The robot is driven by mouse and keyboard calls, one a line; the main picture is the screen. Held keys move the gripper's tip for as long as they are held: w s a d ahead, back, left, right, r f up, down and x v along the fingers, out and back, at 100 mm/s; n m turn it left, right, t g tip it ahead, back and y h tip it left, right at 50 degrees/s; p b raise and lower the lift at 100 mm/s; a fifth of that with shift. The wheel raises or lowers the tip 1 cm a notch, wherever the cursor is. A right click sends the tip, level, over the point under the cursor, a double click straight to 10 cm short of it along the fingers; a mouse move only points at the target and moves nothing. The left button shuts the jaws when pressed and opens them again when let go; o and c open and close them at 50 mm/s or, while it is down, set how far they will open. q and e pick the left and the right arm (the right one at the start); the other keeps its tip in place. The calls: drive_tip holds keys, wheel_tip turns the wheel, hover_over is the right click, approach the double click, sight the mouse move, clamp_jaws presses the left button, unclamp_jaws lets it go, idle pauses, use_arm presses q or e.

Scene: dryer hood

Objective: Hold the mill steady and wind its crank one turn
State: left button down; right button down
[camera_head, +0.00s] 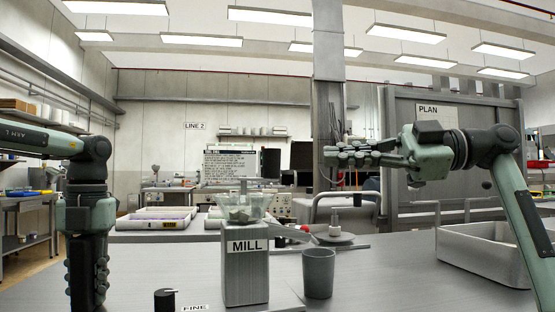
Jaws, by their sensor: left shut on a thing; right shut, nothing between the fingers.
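The mill (245,275) is an upright grey box labelled MILL, with a clear hopper (243,207) of pale pieces on top. My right gripper (332,156) is shut and empty, pointing left in the air, above and right of the mill.
A grey cup (318,274) stands right of the mill. A black knob (165,299) and a FINE label are in front left. A round plate with a pale upright piece (334,228) is behind the cup. A grey bin (480,258) is at right; trays (158,219) stand behind.

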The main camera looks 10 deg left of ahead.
sight(278, 159)
use_arm(q)
drive_tip(key=shift+s+f, duration=0.1)
drive_tip(key=shift+f, duration=0.25)
use_arm(e)
drive_tip(key=s+a+n+t, duration=0.2)
drive_tip(key=s+a+n, duration=0.1)
drive_tip(key=s+n, duration=0.45)
drive_tip(key=shift+n+t, duration=0.25)
drive_tip(key=shift+t, duration=0.05)
drive_tip(key=w+a, duration=0.1)
drive_tip(key=a, duration=0.1)
drive_tip(key=w+a, duration=0.2)
drive_tip(key=a, duration=0.1)
drive_tip(key=w+a, duration=0.1)
drive_tip(key=a, duration=0.1)
drive_tip(key=shift+w+a+f, duration=0.3)
drive_tip(key=shift+w, duration=0.05)
drive_tip(key=shift+w+d, duration=0.3)
drive_tip(key=shift+w, duration=0.3)
drive_tip(key=shift+w+d, duration=0.1)
drive_tip(key=shift+d, duration=0.05)
drive_tip(key=shift+w+d, duration=0.15)
drive_tip(key=shift+w, duration=0.05)
drive_tip(key=shift+d, duration=0.1)
